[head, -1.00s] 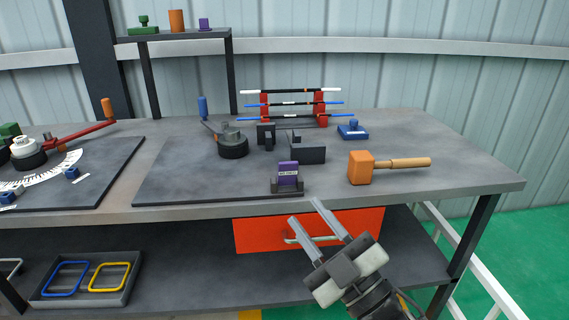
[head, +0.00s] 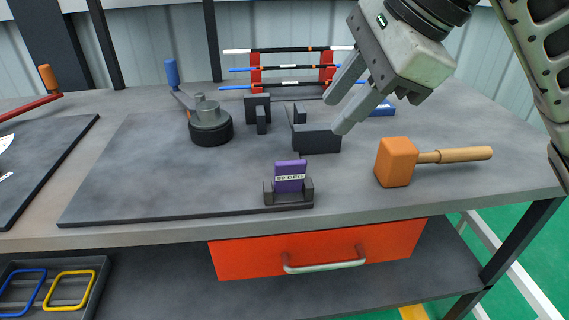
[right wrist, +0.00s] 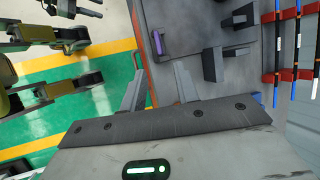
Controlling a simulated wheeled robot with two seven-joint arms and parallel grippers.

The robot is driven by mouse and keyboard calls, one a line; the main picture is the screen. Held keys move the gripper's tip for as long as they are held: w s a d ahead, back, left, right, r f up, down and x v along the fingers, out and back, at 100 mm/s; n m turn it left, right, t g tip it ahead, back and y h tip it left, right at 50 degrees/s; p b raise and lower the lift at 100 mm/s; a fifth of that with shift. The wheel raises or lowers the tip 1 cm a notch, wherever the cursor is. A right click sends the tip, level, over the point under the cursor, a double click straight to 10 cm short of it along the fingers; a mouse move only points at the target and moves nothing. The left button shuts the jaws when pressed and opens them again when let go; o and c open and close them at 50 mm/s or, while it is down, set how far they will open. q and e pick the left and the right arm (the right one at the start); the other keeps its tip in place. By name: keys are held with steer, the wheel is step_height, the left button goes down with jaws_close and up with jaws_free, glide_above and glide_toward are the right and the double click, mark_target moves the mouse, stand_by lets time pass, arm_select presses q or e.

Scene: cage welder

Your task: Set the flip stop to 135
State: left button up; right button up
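A purple plate (head: 290,177) with a white label reading "90 DEG" stands upright in a dark holder (head: 289,199) at the front edge of the mat; I take it for the flip stop. The plate also shows in the right wrist view (right wrist: 158,43). My right gripper (head: 334,115) is open and empty, its fingers apart, above the table behind and to the right of the plate. In the right wrist view my right gripper (right wrist: 159,76) has nothing between its fingers. My left gripper is out of view.
Dark angle blocks (head: 319,139) stand behind the plate, near the right fingers. An orange mallet (head: 397,161) lies to the right. A bender with a blue-handled lever (head: 209,121) stands left, and a red rack (head: 256,75) holds rods behind. The mat's left front is clear.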

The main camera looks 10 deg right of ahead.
mark_target(285, 181)
steer(key=b+x, duration=0.1)
steer(key=x, duration=1.4)
steer(key=shift+a+f, duration=0.15)
steer(key=shift+f, duration=0.1)
jaws_close()
